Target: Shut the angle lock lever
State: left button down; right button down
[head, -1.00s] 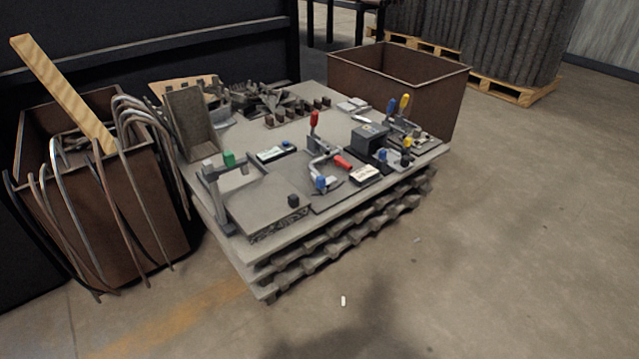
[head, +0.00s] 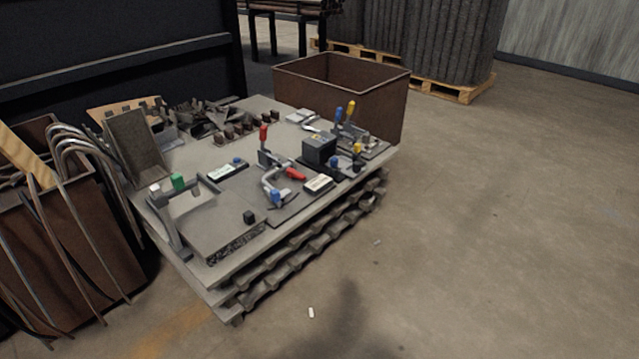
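The work table (head: 205,271) carries several clamps and fixtures. I cannot tell for certain which part is the angle lock lever. A clamp with an upright red handle (head: 263,134) stands mid-table. In front of it is a grey bent clamp with a lying red handle (head: 296,174) and a blue knob (head: 276,196). An upright blue handle (head: 338,114) and an upright yellow handle (head: 350,109) stand at the right back. A grey frame with a green block (head: 178,181) is at the left. Neither of my grippers is in view.
An open rusty bin (head: 372,105) stands behind the table. Another bin (head: 62,262) with bent tubes and a wooden plank stands at the left. The concrete floor (head: 490,220) to the right is clear, apart from small debris.

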aim_at(290, 173)
jog(key=u, duration=0.05)
jog(key=i, duration=1.95)
jog(key=u, duration=0.2)
